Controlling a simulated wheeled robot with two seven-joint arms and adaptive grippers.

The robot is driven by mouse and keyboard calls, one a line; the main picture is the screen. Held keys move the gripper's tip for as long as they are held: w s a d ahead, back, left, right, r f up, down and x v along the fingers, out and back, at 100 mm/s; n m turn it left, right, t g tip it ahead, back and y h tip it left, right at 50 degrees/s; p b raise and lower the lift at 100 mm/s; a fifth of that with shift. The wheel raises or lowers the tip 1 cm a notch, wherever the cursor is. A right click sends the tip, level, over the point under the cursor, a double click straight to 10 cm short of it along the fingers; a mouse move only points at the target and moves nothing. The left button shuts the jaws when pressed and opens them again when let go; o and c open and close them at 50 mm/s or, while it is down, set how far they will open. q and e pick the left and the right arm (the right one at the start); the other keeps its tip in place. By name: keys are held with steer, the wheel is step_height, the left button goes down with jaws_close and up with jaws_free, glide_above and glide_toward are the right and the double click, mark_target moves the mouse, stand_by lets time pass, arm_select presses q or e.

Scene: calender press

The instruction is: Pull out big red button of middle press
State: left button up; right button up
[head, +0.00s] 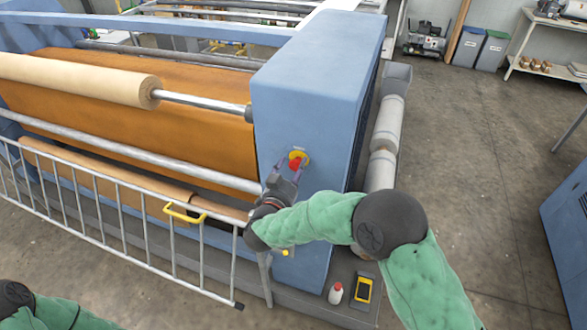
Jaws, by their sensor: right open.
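The big red button (295,163) sits on a yellow backing (301,155) on the end face of the blue press (310,75). My right gripper (287,168) is right at the button, its open fingers overlapping it in the view. Part of the button is hidden by the fingers, and I cannot tell whether they touch it. The green-sleeved right arm reaches in from the lower right. Of my left arm, only a part of the sleeve shows at the bottom left, and its gripper is out of view.
A metal rail fence (130,215) with a yellow handle (184,212) stands left of the gripper. A white bottle (335,293) and a yellow-black device (363,290) rest on the ledge below my arm. The floor to the right is mostly clear.

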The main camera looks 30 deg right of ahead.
steer(key=v, duration=1.2)
steer(key=shift+f, duration=0.1)
steer(key=w+a+f+n+g+y+b, duration=0.15)
steer(key=f+y, duration=0.25)
steer(key=f, duration=0.5)
steer(key=w+a+f+n+y+b, duration=0.1)
steer(key=a+f+n+y+b, duration=0.2)
steer(key=f, duration=0.7)
steer(key=w+a+f+n+y+b, duration=0.1)
steer(key=w+a+f+n+y, duration=0.15)
steer(key=f+y, duration=0.45)
steer(key=s+a+f+n+g+y+b, duration=0.1)
steer(key=s+f+g, duration=0.4)
steer(key=s+f, duration=0.5)
steer(key=s+a+f+n+g+y+b, duration=0.2)
steer(key=s+a+f+g+b, duration=0.1)
steer(key=s+f, duration=0.8)
steer(key=shift+a+g+y, duration=0.4)
steer(key=shift+a+g, duration=0.4)
steer(key=shift+g, duration=0.05)
